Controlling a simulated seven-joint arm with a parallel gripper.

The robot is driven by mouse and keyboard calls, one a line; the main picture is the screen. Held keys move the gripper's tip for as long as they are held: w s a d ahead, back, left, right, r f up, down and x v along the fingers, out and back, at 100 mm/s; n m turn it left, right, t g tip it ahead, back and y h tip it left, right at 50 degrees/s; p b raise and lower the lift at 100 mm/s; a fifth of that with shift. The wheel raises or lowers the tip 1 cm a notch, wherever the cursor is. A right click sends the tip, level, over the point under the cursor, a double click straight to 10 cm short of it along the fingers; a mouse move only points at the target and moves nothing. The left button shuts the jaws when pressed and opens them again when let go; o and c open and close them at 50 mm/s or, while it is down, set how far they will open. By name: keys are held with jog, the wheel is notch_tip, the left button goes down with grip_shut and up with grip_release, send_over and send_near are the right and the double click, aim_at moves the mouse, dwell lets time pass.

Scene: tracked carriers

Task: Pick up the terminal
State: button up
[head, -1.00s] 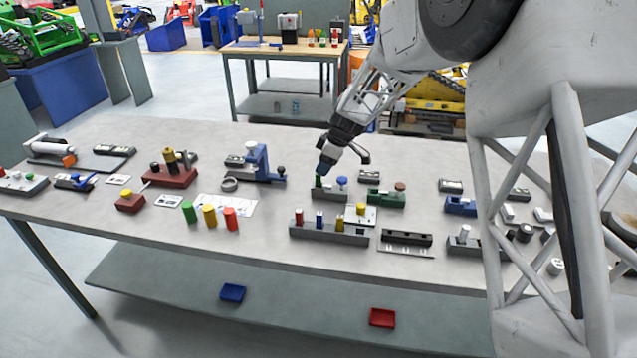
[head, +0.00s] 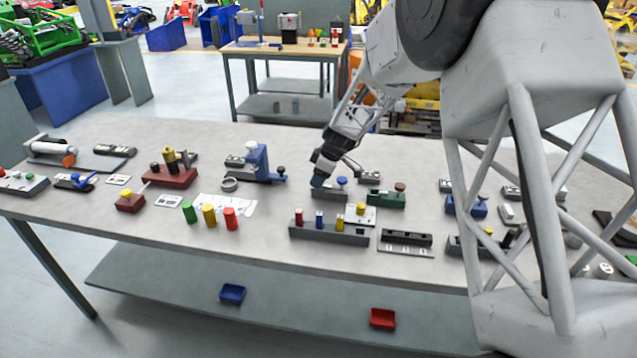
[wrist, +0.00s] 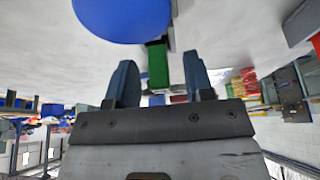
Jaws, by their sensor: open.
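A small grey block (head: 330,194) with a blue round knob (head: 342,182) stands near the middle of the table; this appears to be the terminal, though no label confirms it. My gripper (head: 318,181) is at the block's left end, left of the knob, and hides the green post there. In the wrist view, my gripper (wrist: 160,82) is open. A green post (wrist: 157,65) shows in the gap between its two blue-grey fingers, apart from both. The blue knob (wrist: 122,15) looms large at the top edge. Whether the fingertips reach around the post is unclear.
A long grey block (head: 330,234) with coloured pegs stands in front. A green fixture (head: 386,198) is close on the right, and a blue clamp (head: 258,165) is on the left. Three coloured cylinders stand front left. My arm covers part of the right side.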

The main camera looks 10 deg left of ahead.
jog(key=shift+c, duration=0.2)
grip_shut()
jog(key=shift+r, duration=0.15)
notch_tip(320, 180, up, 10)
jog(key=shift+f, duration=0.15)
dwell(0.6)
dwell(0.5)
jog(key=d+f, duration=0.1)
jog(key=d, duration=1.6)
jog(key=shift+d+f, duration=0.25)
jog(key=shift+d, duration=0.05)
